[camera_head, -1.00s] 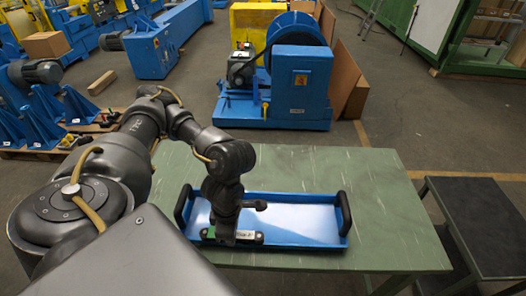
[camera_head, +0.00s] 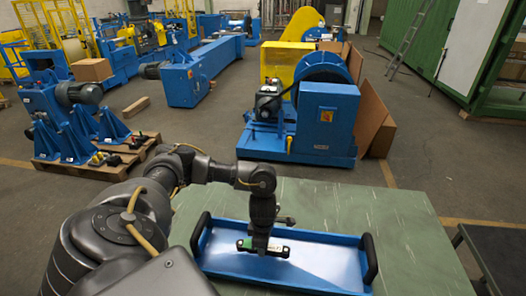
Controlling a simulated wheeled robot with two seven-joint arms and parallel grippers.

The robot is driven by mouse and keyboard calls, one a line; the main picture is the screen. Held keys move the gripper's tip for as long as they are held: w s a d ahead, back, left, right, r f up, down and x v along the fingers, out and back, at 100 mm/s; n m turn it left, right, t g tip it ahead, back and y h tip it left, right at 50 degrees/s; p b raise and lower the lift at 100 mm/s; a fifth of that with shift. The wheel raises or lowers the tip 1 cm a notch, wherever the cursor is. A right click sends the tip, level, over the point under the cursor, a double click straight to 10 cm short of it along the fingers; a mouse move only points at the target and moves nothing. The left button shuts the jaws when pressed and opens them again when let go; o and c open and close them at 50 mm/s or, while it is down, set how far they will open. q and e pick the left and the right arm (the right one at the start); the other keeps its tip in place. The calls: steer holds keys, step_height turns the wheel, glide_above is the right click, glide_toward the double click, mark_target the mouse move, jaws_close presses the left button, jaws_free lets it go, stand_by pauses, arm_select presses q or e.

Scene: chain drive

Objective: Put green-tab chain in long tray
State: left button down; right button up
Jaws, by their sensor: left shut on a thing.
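The long tray (camera_head: 322,238) is blue with a black handle at each end and lies on the green table. My left gripper (camera_head: 262,238) points down over the left half of the tray and is shut on the green-tab chain (camera_head: 277,249). The chain shows as a short dark piece with a green tab (camera_head: 244,244) at its left and a pale label. The gripper hides part of it. I cannot tell whether the chain touches the tray floor or hangs above it. My right gripper is not in view.
The green table (camera_head: 415,235) is clear to the right of the tray. A dark bench top (camera_head: 500,255) stands at the right edge. A blue machine (camera_head: 325,120) stands on the floor behind the table.

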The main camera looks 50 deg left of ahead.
arm_select(q)
steer(key=shift+w+a+f, duration=0.1)
step_height(320, 180, down, 3)
steer(key=shift+w+f, duration=0.1)
steer(key=shift+f, duration=0.05)
steer(key=shift+f, duration=0.15)
steer(key=c, duration=1.1)
jaws_free()
steer(key=shift+o, duration=0.2)
